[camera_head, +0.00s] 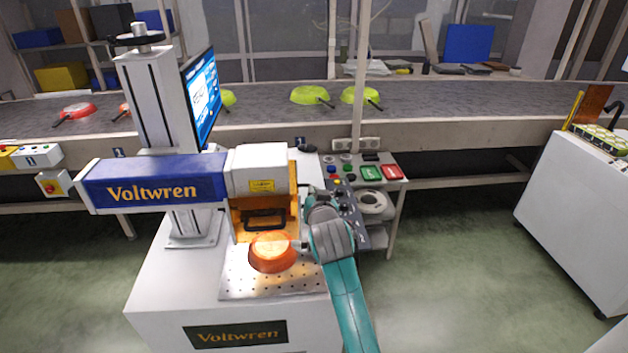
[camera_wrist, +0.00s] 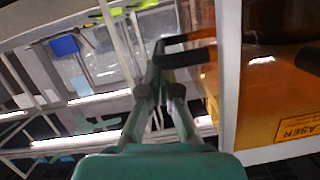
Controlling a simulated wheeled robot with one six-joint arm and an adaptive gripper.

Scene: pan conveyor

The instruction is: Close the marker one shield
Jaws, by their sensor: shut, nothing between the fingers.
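The marker (camera_head: 150,190) is a blue and white Voltwren machine. Its shield (camera_head: 283,205) is an orange see-through panel under the white head, with a black bar handle (camera_head: 264,216) on its front. An orange pan (camera_head: 272,254) lies on the perforated plate (camera_head: 240,284) below, in plain sight. In the wrist view, the shield (camera_wrist: 285,85) fills the right side and its black handle (camera_wrist: 185,55) sticks out toward my fingertips. My gripper (camera_wrist: 161,78) is shut and empty, close to the handle; I cannot tell whether they touch. In the head view, my arm's end is just right of the shield.
A control panel (camera_head: 367,172) with buttons stands right behind my arm. A conveyor (camera_head: 450,100) with green and red pans runs along the back. A white cabinet (camera_head: 575,210) stands at the right. The floor between is clear.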

